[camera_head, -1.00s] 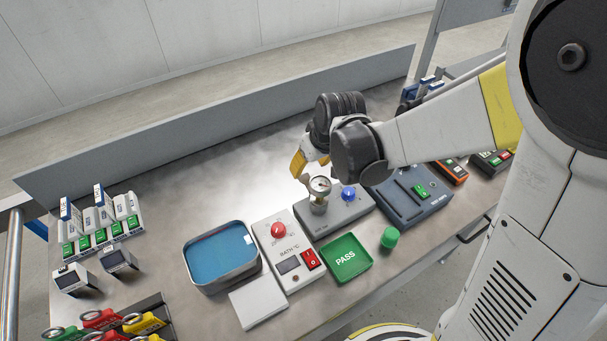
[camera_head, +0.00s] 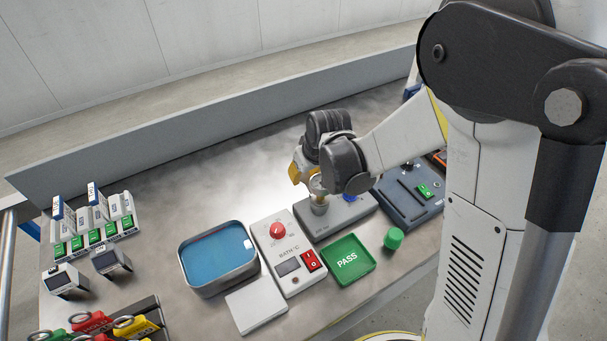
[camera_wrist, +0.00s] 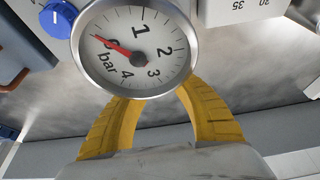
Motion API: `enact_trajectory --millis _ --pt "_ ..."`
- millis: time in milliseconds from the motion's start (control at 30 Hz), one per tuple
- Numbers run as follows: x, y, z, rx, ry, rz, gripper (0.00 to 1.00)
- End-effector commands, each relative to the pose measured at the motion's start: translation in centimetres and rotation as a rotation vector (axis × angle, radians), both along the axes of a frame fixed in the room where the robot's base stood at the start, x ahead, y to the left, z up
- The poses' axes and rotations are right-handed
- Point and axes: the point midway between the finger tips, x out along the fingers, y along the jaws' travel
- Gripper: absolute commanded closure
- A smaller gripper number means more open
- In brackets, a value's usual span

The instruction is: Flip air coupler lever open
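The round pressure gauge (camera_wrist: 137,48) is large in the wrist view, its red needle close to 0 bar. It stands on a metal fitting (camera_head: 319,207) on a grey box (camera_head: 335,221) with a blue knob (camera_wrist: 57,19). I cannot make out a coupler lever in either view. My gripper (camera_wrist: 158,100) is right at the gauge. Its two yellow fingers stand apart, and their tips are hidden behind the dial. In the head view my wrist covers much of the gauge and knob, so contact cannot be told.
A bath control box (camera_head: 288,258) with red knob and switch and a water tray (camera_head: 184,270) stand left of the gauge box. A green PASS tray (camera_head: 369,272) and green knob (camera_head: 394,238) are in front. A blue-grey station (camera_head: 411,207) is to the right. The bench behind is clear.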

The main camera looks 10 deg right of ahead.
Motion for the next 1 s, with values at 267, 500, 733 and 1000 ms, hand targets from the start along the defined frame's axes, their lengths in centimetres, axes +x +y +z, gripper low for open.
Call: enact_trajectory --millis 267,500,733,1000 --pt "0.1 0.1 -0.2 -0.009 0.023 0.001 1.00" --pt "0.4 0.2 -0.9 -0.056 0.133 0.000 1.00" --pt "0.6 0.3 -1.9 -0.118 0.282 0.001 1.00" --pt "0.6 0.2 -2.8 -0.176 0.421 0.000 1.00"
